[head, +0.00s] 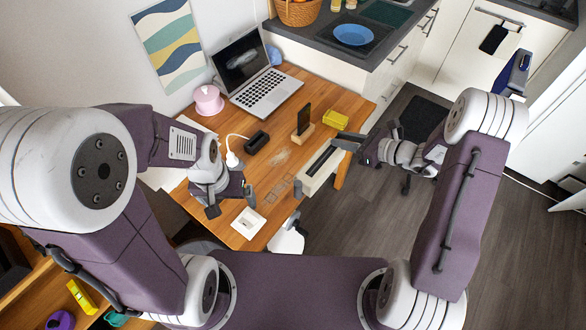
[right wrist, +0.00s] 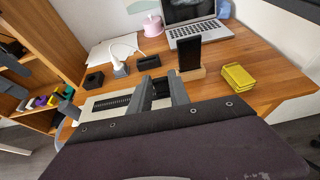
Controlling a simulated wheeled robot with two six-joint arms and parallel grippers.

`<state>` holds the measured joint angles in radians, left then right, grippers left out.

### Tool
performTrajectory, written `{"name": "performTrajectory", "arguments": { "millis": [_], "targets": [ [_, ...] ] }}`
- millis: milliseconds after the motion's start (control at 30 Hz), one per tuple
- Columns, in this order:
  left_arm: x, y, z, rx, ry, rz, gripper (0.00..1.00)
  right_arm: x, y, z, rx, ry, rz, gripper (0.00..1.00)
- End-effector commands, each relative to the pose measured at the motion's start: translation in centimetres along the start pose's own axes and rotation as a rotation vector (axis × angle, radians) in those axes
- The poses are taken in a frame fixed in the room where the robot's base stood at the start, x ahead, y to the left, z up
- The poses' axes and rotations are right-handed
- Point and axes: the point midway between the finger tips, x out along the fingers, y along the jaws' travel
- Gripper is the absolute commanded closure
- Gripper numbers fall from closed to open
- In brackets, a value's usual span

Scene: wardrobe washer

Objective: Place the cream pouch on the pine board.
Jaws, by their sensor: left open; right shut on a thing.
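The cream pouch (head: 314,180) is long and narrow with a dark strip along its top. It appears at the desk's right front edge in the head view, and behind my fingers in the right wrist view (right wrist: 96,108). My right gripper (head: 347,141) is shut on it; its fingers (right wrist: 161,93) cover part of it. I cannot tell whether the pouch touches the desk. My left gripper (head: 231,203) is open and empty over the desk's front left. No separate pine board stands out; the wooden desk top (head: 222,226) and a shelf unit (right wrist: 62,22) show.
A phone on a wooden stand (head: 302,131), a yellow stack (head: 336,120), a black holder (head: 257,142), a white charger (head: 232,159) and a laptop (head: 262,88) occupy the desk. A white square item (head: 248,223) lies near its front corner. Dark floor (head: 360,225) lies right of the desk.

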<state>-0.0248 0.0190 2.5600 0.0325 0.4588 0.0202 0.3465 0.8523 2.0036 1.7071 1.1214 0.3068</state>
Motion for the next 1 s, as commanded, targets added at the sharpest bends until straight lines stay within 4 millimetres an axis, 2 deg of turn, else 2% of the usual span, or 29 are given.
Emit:
{"name": "performTrajectory", "arguments": {
  "millis": [300, 400, 500, 633, 833, 1000],
  "targets": [
    [-0.6, 0.0, -0.1, 0.000, 0.000, 0.000, 0.05, 9.4, 0.9, -1.4, -0.001, 0.000, 0.007, 1.00],
    [-0.7, 0.0, -0.1, 0.000, 0.000, 0.000, 0.05, 11.6, 0.9, -1.7, -0.002, 0.000, 0.005, 1.00],
    [-0.7, 0.0, -0.1, 0.000, 0.000, 0.000, 0.05, 12.8, 0.9, -1.9, 0.000, -0.001, 0.002, 1.00],
    [-0.7, 0.0, -0.1, 0.000, 0.000, 0.000, 0.05, 13.1, 0.9, -2.0, 0.000, 0.000, 0.001, 1.00],
    [-1.0, 0.0, -0.1, 0.000, 0.000, 0.000, 0.05, 14.2, 0.9, -4.8, 0.002, 0.000, 0.001, 1.00],
    [-0.9, 0.0, -0.1, 0.000, 0.000, 0.000, 0.05, 14.4, 0.9, -5.3, -0.001, -0.001, 0.000, 1.00]
  ]
}}
